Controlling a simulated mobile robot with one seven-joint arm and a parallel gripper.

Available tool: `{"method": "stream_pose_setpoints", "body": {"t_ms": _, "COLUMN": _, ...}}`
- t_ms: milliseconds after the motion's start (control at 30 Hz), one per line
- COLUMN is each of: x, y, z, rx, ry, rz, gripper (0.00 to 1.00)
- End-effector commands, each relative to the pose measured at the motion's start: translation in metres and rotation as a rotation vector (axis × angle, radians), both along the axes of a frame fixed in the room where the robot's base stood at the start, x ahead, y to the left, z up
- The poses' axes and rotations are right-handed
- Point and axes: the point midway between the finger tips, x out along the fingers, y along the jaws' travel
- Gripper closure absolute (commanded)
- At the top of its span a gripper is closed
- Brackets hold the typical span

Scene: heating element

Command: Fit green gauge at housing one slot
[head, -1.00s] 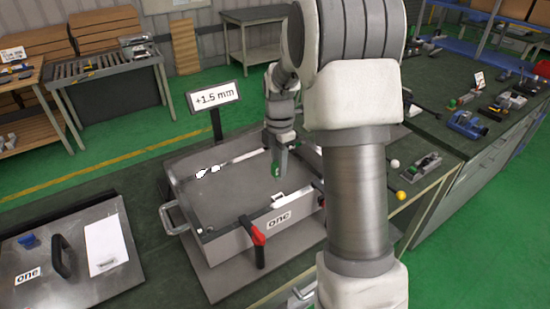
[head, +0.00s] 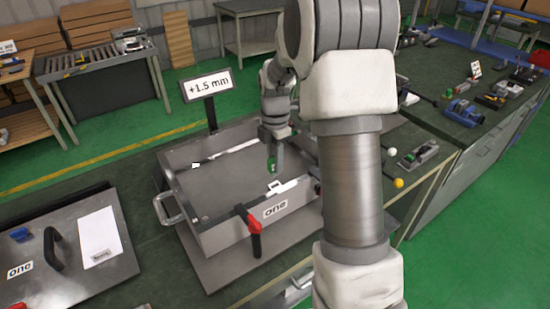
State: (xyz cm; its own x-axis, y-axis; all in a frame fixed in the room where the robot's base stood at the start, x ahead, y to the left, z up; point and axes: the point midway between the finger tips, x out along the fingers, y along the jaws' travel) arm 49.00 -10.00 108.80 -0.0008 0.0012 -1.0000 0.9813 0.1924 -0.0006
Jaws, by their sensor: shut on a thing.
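The housing labelled "one" (head: 228,233) is an open grey metal box on the workbench, with a handle on its left side and a red-handled clamp (head: 254,232) at its front wall. My gripper (head: 271,165) hangs over the right part of the box, pointing down. It is shut on the green gauge (head: 271,163), of which only a small green patch shows between the fingers. A white bracket-like piece (head: 283,187) sits at the box's front right edge. I cannot tell which part is the slot.
A "+1.5 mm" sign (head: 208,86) stands behind the box. A lid marked "one" (head: 66,250) with a black handle and a white sheet lies at left. Rods with white and yellow knobs (head: 398,183) and several tools lie to the right.

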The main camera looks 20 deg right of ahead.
Motion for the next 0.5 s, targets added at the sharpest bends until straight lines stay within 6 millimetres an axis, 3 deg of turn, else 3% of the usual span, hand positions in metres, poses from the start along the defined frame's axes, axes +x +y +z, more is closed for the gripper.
{"method": "stream_pose_setpoints", "body": {"t_ms": 200, "x": 0.0, "y": 0.0, "z": -0.022, "rx": -0.001, "ry": -0.001, "rz": 0.0, "gripper": 1.0}}
{"method": "stream_pose_setpoints", "body": {"t_ms": 500, "x": 0.0, "y": 0.0, "z": -0.027, "rx": -0.001, "ry": -0.001, "rz": 0.0, "gripper": 1.0}}
